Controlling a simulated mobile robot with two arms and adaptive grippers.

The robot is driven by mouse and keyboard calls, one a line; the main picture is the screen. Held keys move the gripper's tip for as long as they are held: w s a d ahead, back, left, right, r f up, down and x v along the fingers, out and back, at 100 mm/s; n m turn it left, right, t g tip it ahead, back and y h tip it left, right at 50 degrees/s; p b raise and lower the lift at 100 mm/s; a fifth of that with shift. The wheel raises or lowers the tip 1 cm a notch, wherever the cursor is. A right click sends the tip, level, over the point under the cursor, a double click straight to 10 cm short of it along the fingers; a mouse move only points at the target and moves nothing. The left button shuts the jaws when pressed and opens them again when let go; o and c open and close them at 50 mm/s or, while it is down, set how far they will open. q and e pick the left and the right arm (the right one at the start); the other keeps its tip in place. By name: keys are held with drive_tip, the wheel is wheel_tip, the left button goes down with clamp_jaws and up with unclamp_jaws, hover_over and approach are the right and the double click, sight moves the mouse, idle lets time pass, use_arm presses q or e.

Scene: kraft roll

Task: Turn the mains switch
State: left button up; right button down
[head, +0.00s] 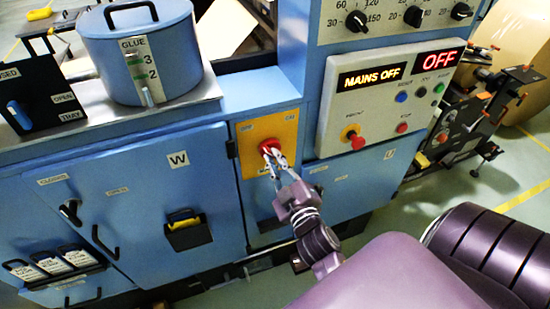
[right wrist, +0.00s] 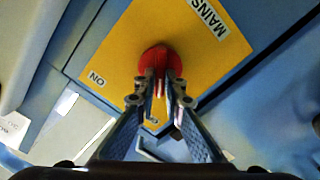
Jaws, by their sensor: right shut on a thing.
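The mains switch is a red rotary knob (head: 268,147) on a yellow plate (head: 284,128) on the blue machine front. In the right wrist view the red knob (right wrist: 160,58) sits on the yellow plate (right wrist: 118,45), which carries "MAINS" and "ON" labels. My right gripper (head: 273,158) is at the knob, its fingers shut on it; the fingertips (right wrist: 160,90) also show in the right wrist view and hide part of the knob. The display (head: 371,77) above right reads "MAINS OFF", and another display (head: 439,60) reads "OFF". My left gripper is not in view.
A control panel (head: 345,105) with a red mushroom button (head: 356,140) and small buttons is right of the plate. A blue glue pot (head: 140,55) stands on the ledge at left. Below it is a door (head: 150,190) with a black and yellow latch (head: 185,225).

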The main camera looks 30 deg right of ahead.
drive_tip(key=shift+n, duration=0.6)
drive_tip(key=c, duration=2)
unclamp_jaws()
drive_tip(key=shift+r, duration=0.1)
wheel_tip(320, 180, up, 10)
drive_tip(key=shift+w+f, duration=0.1)
drive_tip(key=shift+f, duration=0.1)
